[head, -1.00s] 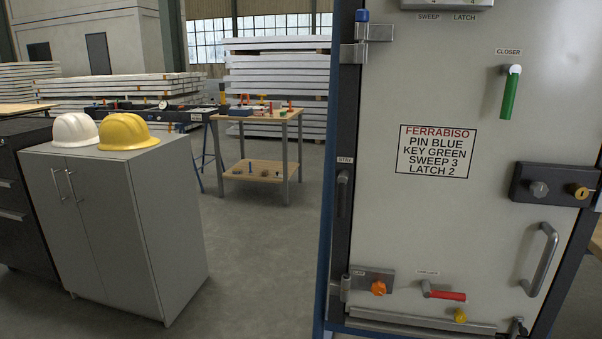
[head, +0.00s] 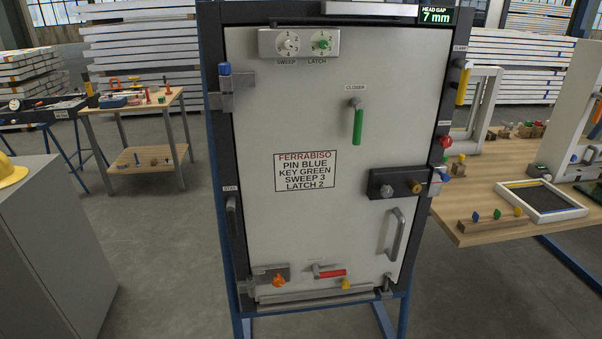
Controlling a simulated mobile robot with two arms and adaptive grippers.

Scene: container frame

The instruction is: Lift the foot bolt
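The pale door (head: 340,110) stands upright in a dark frame on blue legs. A small grey metal bolt (head: 387,285) sits at the door's lower right corner, below the grab handle; it looks like the foot bolt. It is too small to tell whether it is up or down. Neither of my grippers is in view.
Low on the door are an orange knob (head: 279,281), a red lever (head: 332,273) and a yellow knob (head: 346,284). A grey handle (head: 394,234) sticks out at right. A wooden bench (head: 480,205) stands at right, a grey cabinet (head: 50,255) at left.

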